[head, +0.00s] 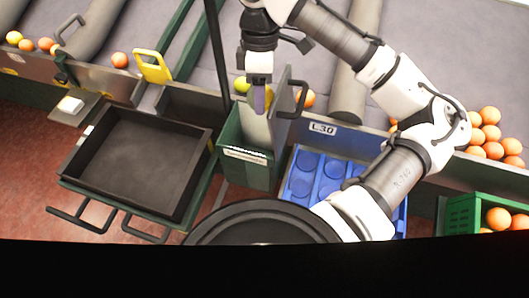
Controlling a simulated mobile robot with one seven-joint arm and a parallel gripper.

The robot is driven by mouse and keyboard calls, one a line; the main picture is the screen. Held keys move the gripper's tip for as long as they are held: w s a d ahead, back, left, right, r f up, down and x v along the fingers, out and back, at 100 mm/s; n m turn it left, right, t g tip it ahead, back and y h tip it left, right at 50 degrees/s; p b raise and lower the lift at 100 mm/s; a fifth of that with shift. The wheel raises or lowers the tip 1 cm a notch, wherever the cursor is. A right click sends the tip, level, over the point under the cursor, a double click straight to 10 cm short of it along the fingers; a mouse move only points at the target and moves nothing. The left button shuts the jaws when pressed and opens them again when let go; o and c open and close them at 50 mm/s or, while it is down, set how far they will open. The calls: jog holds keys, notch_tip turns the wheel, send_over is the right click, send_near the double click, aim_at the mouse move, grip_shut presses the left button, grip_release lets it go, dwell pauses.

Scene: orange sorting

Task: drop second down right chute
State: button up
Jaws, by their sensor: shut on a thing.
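My gripper (259,98) points down above the green bin (235,168) in the middle of the head view. A yellow-green fruit (241,85) shows at the left side of its fingers, partly hidden by them. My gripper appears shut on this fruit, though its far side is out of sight. A narrow purple-grey part shows at the fingertips. Below them a pale sloping chute plate (256,130) runs down into the green bin, which has a white label on its front. The label's words are too small to read.
A black tray (135,160) stands at left, empty. A blue tray (329,175) with round hollows lies at right, partly behind my arm. Several oranges (487,134) are heaped at right, and others fill a green crate (463,213). A yellow handle (152,66) stands at upper left.

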jog(key=b+x, duration=0.1)
jog(key=x, duration=0.1)
jog(key=w+b+x, duration=0.1)
jog(key=b+x, duration=0.1)
jog(key=shift+f, duration=0.1)
jog(key=o, duration=1.1)
jog(key=v, duration=1.4)
